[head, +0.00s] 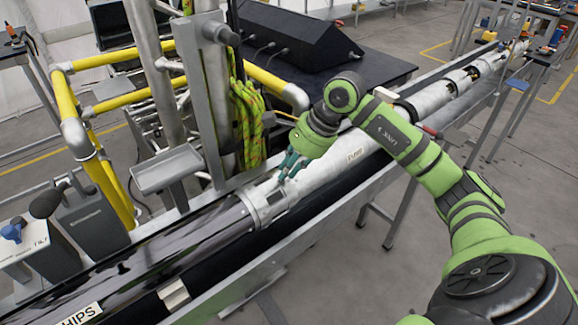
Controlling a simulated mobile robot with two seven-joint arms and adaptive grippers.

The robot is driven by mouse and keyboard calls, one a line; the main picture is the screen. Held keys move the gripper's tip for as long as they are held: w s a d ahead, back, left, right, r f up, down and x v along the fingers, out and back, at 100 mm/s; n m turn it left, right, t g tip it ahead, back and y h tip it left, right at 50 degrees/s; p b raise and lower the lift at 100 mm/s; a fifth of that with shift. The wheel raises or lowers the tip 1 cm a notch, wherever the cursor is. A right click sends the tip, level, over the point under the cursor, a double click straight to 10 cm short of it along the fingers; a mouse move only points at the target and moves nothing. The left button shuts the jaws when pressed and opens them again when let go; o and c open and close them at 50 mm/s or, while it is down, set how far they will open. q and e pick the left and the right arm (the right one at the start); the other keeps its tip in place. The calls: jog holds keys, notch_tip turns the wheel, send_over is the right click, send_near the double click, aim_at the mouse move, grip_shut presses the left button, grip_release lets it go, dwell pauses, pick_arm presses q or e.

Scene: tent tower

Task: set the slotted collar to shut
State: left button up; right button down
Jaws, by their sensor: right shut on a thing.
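The slotted collar (262,208) is a grey metal ring around the long tube, where the dark glossy section meets the white section. A small dark slot shows on its near side. My right gripper (284,173) comes in from the upper right with its teal fingers pointing down at the collar's upper right edge. Its fingers are shut on the collar, though the exact contact is small and partly hidden by the fingers. My left gripper is not in view.
The white tube (345,158) runs to the upper right in a long metal trough. The dark tube (150,257) runs to the lower left. Yellow rails (108,185), a grey post (215,105) and a green-yellow rope (247,120) stand close behind the collar. A black console (300,38) is farther back.

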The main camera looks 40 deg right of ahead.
aim_at(277, 171)
jog(key=shift+w+a+r, duration=0.1)
jog(key=shift+w, duration=0.05)
jog(key=shift+w+r+b, duration=0.2)
jog(key=shift+w+b, duration=0.15)
jog(key=shift+w+a+b, duration=0.15)
jog(key=shift+w+b, duration=0.65)
jog(key=shift+w, duration=0.95)
jog(key=shift+r, duration=0.1)
